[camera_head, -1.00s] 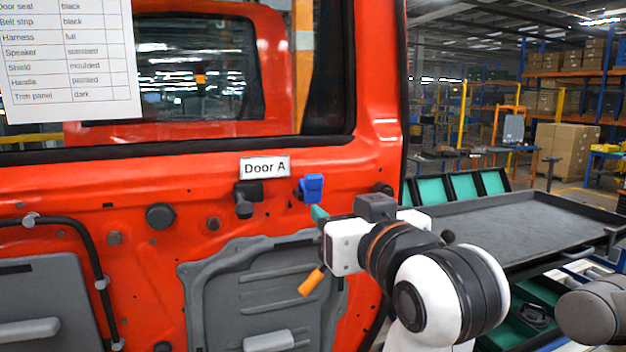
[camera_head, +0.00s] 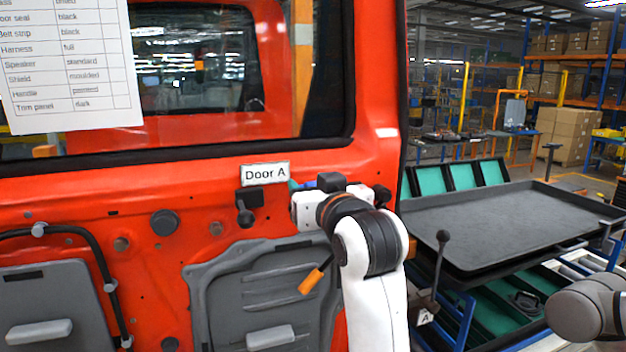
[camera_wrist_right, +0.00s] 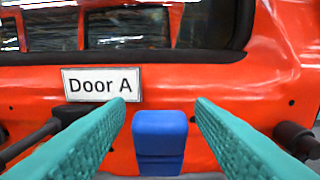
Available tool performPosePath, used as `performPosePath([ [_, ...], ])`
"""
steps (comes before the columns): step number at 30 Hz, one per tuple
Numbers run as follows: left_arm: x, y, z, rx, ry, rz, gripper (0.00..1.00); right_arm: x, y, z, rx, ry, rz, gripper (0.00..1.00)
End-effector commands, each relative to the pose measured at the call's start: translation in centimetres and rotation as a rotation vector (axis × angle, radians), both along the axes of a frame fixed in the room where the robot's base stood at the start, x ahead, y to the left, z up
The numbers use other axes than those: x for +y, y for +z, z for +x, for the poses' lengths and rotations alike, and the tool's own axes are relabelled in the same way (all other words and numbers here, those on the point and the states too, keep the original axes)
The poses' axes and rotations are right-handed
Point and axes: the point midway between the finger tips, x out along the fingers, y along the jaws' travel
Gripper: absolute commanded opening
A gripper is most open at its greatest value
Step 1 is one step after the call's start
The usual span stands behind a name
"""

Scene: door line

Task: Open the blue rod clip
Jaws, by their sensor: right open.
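The blue rod clip (camera_wrist_right: 160,142) is on the red door (camera_wrist_right: 270,75), below and right of the "Door A" label (camera_wrist_right: 100,84). In the right wrist view it sits between the two green fingers of my right gripper (camera_wrist_right: 160,120), which are open, one on each side with a gap. In the head view only a sliver of the clip (camera_head: 330,181) shows; my right gripper (camera_head: 298,188) and wrist hide the rest. I cannot tell how far the fingertips reach past the clip. My left gripper is not in view.
A black knob fitting (camera_head: 246,207) is on the door left of the clip. An orange handle (camera_head: 312,281) sticks out below my right wrist. A dark tray cart (camera_head: 510,225) stands to the right. A paper sheet (camera_head: 70,65) hangs upper left.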

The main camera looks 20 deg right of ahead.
Motion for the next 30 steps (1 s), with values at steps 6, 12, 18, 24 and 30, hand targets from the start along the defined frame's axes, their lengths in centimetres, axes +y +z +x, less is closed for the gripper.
performPosePath([
  [6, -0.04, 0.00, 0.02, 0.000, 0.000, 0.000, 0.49, -0.01, -0.05, 0.10, 0.000, 0.000, 0.000, 0.49],
  [12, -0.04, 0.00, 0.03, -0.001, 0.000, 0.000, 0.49, -0.01, -0.04, 0.08, 0.000, 0.000, 0.000, 0.23],
  [18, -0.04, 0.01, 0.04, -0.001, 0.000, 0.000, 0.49, -0.01, 0.03, 0.10, 0.006, 0.000, 0.000, 0.04],
  [24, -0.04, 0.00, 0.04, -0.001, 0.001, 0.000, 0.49, -0.01, 0.49, 0.45, 0.094, -0.001, -0.002, 0.04],
  [30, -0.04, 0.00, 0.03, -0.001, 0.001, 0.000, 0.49, -0.01, 0.48, 0.48, 0.129, 0.000, -0.003, 0.04],
])
